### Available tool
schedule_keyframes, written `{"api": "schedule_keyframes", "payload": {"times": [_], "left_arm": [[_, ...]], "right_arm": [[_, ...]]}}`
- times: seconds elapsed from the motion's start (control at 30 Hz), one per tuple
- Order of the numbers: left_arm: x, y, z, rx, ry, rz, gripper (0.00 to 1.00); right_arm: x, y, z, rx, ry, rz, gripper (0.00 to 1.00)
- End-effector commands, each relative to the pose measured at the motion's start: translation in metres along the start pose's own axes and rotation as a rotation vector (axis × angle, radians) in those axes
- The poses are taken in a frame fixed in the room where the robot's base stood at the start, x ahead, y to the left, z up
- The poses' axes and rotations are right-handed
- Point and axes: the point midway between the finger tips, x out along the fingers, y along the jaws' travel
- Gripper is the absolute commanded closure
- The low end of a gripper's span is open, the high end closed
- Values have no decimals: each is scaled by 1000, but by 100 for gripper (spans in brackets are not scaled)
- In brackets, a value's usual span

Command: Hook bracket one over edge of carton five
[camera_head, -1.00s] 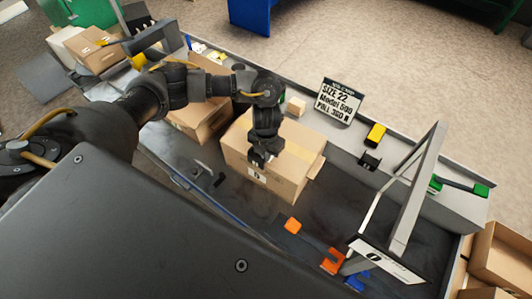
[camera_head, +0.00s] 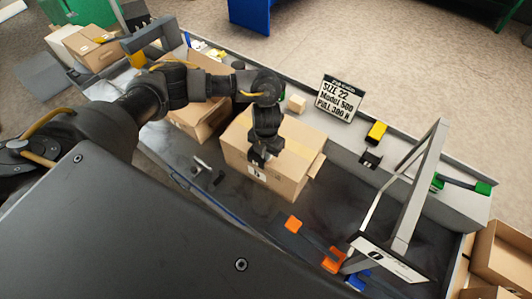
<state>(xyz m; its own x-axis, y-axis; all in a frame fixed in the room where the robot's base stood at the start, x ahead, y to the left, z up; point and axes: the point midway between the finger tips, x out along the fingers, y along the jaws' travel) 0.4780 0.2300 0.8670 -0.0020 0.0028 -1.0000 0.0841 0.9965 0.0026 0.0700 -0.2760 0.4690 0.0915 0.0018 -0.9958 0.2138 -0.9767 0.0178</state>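A cardboard carton (camera_head: 295,165) stands on the dark belt in the middle of the head view, with a small white label on its near face. A second carton (camera_head: 205,125) stands behind it to the left; I cannot read which is carton five. My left gripper (camera_head: 256,161) points down at the near top edge of the middle carton, beside its label. Its fingers are dark and small, so I cannot tell whether they are open or hold a bracket. A small grey and black piece (camera_head: 208,170) lies on the belt left of the carton; it may be a bracket. My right gripper is not seen.
A grey frame (camera_head: 410,200) with a numbered plate (camera_head: 388,262) spans the belt at right. A sign (camera_head: 338,98), a yellow block (camera_head: 377,131) and a black holder (camera_head: 370,159) stand along the far ledge.

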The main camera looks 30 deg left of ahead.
Motion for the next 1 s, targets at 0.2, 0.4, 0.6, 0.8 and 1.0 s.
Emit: {"api": "schedule_keyframes", "payload": {"times": [0.2, 0.4, 0.6, 0.8, 1.0], "left_arm": [[0, 0, 0, 0, 0, 0, 74], [0, 0, 0, 0, 0, 0, 71], [-8, 0, 1, 1, -2, -1, 71], [-44, 0, 2, 4, -6, 0, 71], [-82, 0, 1, 3, -5, 1, 71]], "right_arm": [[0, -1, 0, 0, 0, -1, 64], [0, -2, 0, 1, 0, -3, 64], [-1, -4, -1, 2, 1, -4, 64], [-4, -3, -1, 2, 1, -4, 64], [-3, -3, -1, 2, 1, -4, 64]]}}
